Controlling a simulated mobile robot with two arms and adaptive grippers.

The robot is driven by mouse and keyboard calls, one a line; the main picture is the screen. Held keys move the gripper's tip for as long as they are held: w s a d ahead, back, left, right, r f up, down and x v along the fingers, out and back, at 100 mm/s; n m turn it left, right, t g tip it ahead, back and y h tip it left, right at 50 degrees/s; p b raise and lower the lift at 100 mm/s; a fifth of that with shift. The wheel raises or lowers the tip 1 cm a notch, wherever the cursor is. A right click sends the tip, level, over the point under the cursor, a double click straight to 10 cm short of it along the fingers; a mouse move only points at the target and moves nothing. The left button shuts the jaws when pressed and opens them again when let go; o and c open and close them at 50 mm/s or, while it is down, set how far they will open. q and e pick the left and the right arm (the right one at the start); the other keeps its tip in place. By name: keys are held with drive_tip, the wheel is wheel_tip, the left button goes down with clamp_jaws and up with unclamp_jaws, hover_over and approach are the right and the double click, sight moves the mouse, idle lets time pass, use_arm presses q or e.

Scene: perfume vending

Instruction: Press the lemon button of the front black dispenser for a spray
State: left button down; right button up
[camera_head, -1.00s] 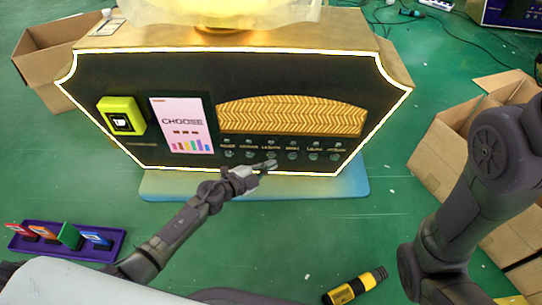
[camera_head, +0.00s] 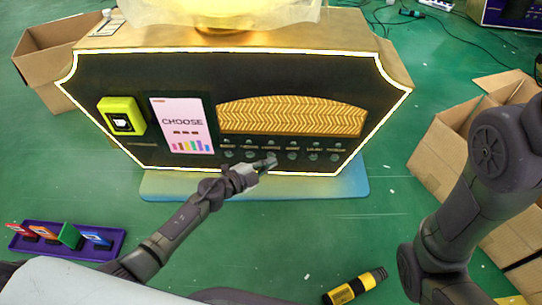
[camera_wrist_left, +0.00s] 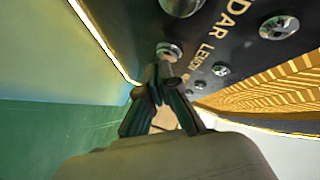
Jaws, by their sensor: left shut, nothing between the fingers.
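The black dispenser (camera_head: 150,75) with a lit white edge stands ahead, its front panel facing me. A row of labels with small round buttons runs along its lower right. My left gripper (camera_head: 270,161) is shut and empty, its tips at the lower button under the third label from the left. In the left wrist view the label beside it reads LEMON, and the shut fingertips (camera_wrist_left: 166,60) are at the round lemon button (camera_wrist_left: 169,48), partly covering it. Whether they touch or press it I cannot tell. No spray is visible. My right gripper is out of view.
A yellow card reader (camera_head: 122,115) and a pink CHOOSE screen (camera_head: 181,125) are on the panel's left. A purple tray (camera_head: 68,248) with coloured cards lies at lower left. A yellow-black cylinder (camera_head: 355,287) lies on the green floor. Cardboard boxes (camera_head: 440,160) stand at the right.

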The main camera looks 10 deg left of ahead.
use_arm(q)
drive_tip(key=shift+w, duration=0.45)
idle(0.6)
drive_tip(key=shift+s, duration=0.1)
drive_tip(key=shift+s+p, duration=0.4)
drive_tip(key=shift+s, duration=0.35)
drive_tip(key=shift+d, duration=0.1)
drive_tip(key=s, duration=0.1)
drive_tip(key=s+p, duration=0.1)
drive_tip(key=s, duration=0.1)
drive_tip(key=s+p, duration=0.1)
drive_tip(key=s, duration=0.1)
drive_tip(key=shift+d, duration=0.4)
idle(0.5)
